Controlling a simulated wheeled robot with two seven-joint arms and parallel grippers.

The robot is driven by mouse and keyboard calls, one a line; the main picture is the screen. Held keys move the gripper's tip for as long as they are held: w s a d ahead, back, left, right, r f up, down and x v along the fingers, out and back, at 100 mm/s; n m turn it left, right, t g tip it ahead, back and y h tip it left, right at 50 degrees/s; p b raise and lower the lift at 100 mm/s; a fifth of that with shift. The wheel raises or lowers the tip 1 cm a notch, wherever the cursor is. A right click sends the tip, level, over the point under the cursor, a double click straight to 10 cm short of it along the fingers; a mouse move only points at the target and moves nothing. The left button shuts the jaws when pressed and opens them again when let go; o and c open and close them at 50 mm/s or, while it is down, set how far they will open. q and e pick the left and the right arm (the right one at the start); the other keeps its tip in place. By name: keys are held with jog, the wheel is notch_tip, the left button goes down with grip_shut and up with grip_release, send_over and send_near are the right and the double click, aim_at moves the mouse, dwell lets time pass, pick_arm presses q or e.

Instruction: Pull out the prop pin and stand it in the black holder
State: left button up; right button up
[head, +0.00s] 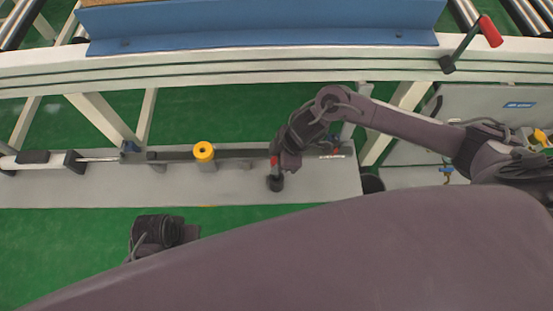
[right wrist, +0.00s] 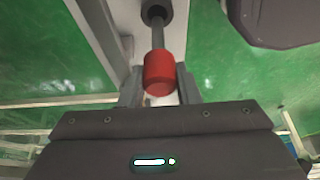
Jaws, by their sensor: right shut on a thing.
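The prop pin has a red grip (head: 275,160) and a dark shaft, and it looks upright. It shows larger in the right wrist view (right wrist: 158,72). My right gripper (head: 279,158) is shut on the red grip. The black holder (head: 275,184) is a small round dark cup on the grey platform, directly below the pin. In the right wrist view the shaft's far end meets the dark ring of the holder (right wrist: 154,13); how deep it sits I cannot tell. A dark part of my left gripper (head: 160,231) shows low at left; its fingers are hidden.
A yellow ring-topped post (head: 204,152) stands left of the pin on the grey platform (head: 325,185). The white frame beam (head: 250,65) runs above. A red-handled crank (head: 490,31) is at upper right. A grey cabinet (head: 500,103) stands at right.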

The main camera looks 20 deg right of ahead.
pick_arm(q)
jog(key=shift+r+p, duration=0.35)
pick_arm(e)
jog(key=shift+r, duration=0.1)
